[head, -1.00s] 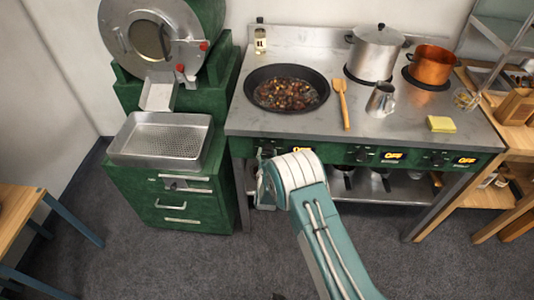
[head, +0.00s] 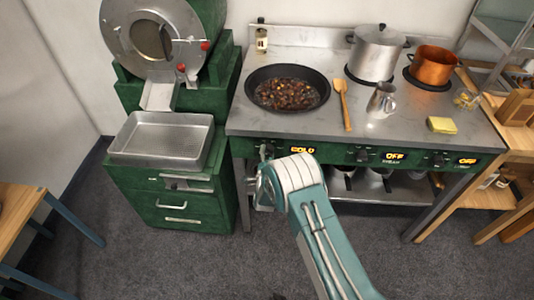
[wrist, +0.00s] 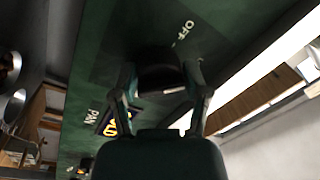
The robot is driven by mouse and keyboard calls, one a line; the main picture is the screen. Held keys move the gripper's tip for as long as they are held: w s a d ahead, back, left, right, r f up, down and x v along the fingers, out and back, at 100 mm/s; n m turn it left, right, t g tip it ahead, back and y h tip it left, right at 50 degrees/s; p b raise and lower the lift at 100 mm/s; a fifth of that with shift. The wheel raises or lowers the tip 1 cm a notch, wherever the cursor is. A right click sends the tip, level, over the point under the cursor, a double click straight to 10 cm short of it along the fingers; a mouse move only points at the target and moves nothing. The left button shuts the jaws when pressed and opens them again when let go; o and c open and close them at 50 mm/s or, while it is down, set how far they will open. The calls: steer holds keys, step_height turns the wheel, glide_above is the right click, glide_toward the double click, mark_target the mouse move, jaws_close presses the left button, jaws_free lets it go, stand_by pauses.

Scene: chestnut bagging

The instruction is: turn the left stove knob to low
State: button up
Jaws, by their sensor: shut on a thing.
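The left stove knob (wrist: 158,68) is dark and sits on the green front panel in the wrist view, with "OFF" printed near it. My gripper (wrist: 161,80) is shut on this knob, one finger on each side. In the head view my gripper (head: 266,158) is at the left end of the stove front, and the knob is mostly hidden there. The left display (head: 303,150) is lit yellow and seems to read "COLD". It also shows in the wrist view (wrist: 110,124), partly hidden by my gripper.
A black pan (head: 287,89) of chestnuts stands above the left knob. The middle display (head: 395,156) and right display (head: 467,161) read "OFF". A green cabinet with a metal tray (head: 160,160) stands close on the left. The floor in front is clear.

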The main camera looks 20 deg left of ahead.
steer(key=shift+d+f+m+h, duration=0.1)
steer(key=shift+d+m+h, duration=0.05)
steer(key=shift+m, duration=0.6)
steer(key=shift+d+f+m+h, duration=0.1)
steer(key=shift+m+h, duration=0.05)
steer(key=shift+m, duration=0.9)
steer(key=o, duration=1.1)
steer(key=shift+w+d, duration=0.1)
steer(key=shift+s, duration=0.5)
steer(key=v, duration=1.1)
steer(key=shift+f, duration=0.2)
